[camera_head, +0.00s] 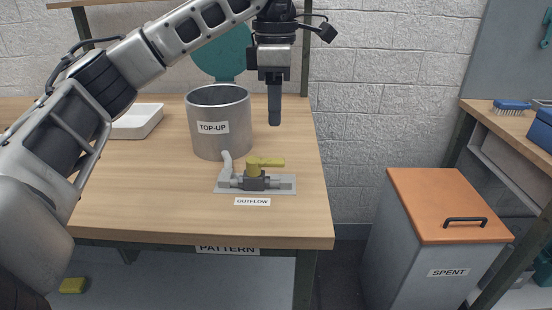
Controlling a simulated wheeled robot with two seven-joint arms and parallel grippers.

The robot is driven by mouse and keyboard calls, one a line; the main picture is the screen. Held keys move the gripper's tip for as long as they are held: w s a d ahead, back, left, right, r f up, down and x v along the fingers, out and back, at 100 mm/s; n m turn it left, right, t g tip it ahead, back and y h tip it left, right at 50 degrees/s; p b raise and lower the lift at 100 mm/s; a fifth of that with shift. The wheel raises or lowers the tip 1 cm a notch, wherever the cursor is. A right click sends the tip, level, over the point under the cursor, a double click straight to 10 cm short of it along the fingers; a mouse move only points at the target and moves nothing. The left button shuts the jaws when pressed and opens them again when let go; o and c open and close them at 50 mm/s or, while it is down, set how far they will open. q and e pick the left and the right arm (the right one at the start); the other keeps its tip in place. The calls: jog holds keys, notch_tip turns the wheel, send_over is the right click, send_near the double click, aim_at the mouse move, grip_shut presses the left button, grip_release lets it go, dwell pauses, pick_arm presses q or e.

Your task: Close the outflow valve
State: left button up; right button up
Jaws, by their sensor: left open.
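The outflow valve (256,182) is a dark body on a grey pipe and plate, on the wooden table behind an OUTFLOW label (252,201). Its yellow handle (266,162) points right, in line with the pipe. My left gripper (274,122) comes down from the top, pointing downward, above and behind the valve handle and apart from it. I see its fingers nearly edge-on, and nothing shows between them. My right gripper is not in view.
A metal pot labelled TOP-UP (219,122), with a raised teal lid (222,52), stands behind the valve, close left of my gripper. A white tray (139,122) sits further left. A SPENT bin (430,270) with an orange lid stands right of the table (170,215).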

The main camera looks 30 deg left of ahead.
aim_at(276, 160)
pick_arm(q)
notch_tip(276, 160, down, 10)
jog(key=shift+r+b, duration=0.15)
jog(key=shift+b, duration=0.75)
jog(key=shift+c, duration=0.3)
grip_shut()
